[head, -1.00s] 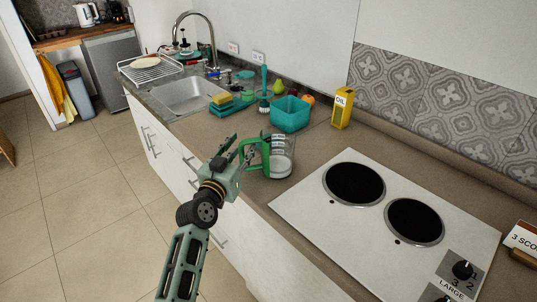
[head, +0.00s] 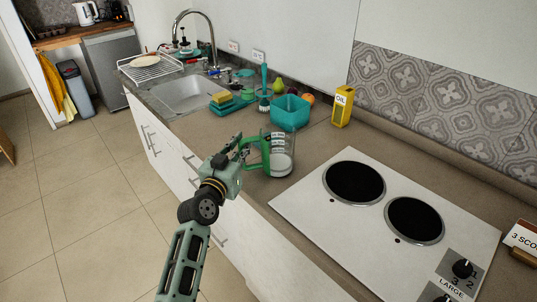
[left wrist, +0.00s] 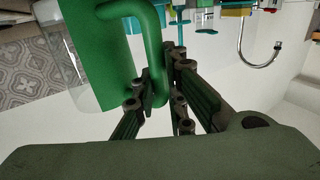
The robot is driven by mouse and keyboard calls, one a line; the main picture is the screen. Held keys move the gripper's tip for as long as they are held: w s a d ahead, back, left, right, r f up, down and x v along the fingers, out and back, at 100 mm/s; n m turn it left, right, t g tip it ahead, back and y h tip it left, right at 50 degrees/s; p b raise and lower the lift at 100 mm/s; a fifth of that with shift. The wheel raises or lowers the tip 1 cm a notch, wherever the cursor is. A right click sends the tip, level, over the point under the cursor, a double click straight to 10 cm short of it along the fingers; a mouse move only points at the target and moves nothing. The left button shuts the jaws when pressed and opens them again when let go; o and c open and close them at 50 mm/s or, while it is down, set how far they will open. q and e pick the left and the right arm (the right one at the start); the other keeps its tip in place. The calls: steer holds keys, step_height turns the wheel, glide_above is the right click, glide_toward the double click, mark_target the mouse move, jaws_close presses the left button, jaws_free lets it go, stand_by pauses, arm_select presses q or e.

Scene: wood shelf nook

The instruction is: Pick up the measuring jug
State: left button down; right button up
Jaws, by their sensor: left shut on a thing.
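The measuring jug (head: 281,155) is clear with white scale marks, a green handle and something pale in its bottom. It stands upright on the counter, left of the hob. My left gripper (head: 244,153) is shut on the jug's green handle, on the jug's left side. In the left wrist view the green handle (left wrist: 155,60) runs down between the fingers of the gripper (left wrist: 158,92), and part of the clear jug wall (left wrist: 65,60) shows at the left. My right gripper is not in view.
A teal bin (head: 290,113) stands close behind the jug, with fruit behind it. A yellow oil box (head: 342,106) is at the wall. The white hob (head: 330,220) lies to the right. The sink (head: 185,95) is farther left.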

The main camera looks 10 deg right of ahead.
arm_select(q)
steer(key=shift+r, duration=0.25)
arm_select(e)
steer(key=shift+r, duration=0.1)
